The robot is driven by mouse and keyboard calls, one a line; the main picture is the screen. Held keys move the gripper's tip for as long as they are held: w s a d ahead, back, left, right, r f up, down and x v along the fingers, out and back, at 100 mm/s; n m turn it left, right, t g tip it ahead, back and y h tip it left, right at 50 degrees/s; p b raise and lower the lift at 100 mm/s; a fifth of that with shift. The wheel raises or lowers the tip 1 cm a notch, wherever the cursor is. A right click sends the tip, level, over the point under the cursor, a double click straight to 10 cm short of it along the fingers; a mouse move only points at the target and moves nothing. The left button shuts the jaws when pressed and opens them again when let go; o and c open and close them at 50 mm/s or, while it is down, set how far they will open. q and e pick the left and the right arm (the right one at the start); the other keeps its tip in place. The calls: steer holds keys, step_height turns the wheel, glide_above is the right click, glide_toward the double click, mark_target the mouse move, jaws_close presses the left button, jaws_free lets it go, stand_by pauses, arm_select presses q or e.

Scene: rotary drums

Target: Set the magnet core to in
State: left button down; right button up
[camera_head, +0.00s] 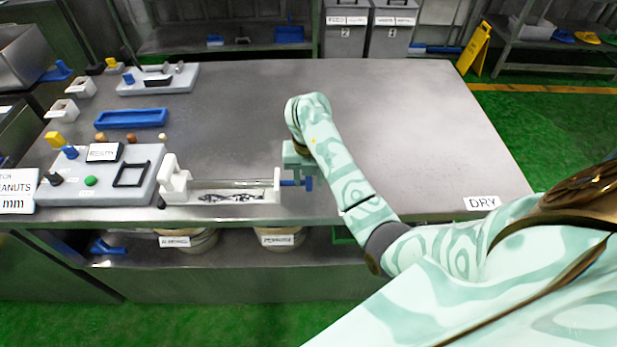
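A white trough-like unit (175,183) lies along the front edge of the table, with dark bits (231,197) lying in its tray. A thin rod runs along it to a blue handle (290,183) at its right end, which looks like the magnet core's handle. The handle stands out to the right of the white end block. My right gripper (299,168) points down over this handle, and it partly covers it. Its fingers are too small and hidden to tell whether they are open, shut or touching the handle. My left gripper is not in view.
A grey control panel (75,188) with a READY sign (103,152) and knobs stands left of the unit. A blue tray (131,118) and a second grey device (158,80) are behind it. The table (400,110) is clear behind and right of my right arm. Labelled tubs (280,238) sit below.

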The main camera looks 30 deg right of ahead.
jaws_close()
steer(key=shift+w+a, duration=0.45)
steer(key=shift+a, duration=0.25)
steer(key=shift+w+a, duration=0.4)
steer(key=shift+a, duration=0.25)
jaws_free()
step_height(320, 180, up, 16)
steer(key=p, duration=0.9)
steer(key=shift+r+p, duration=0.15)
steer(key=shift+p, duration=0.25)
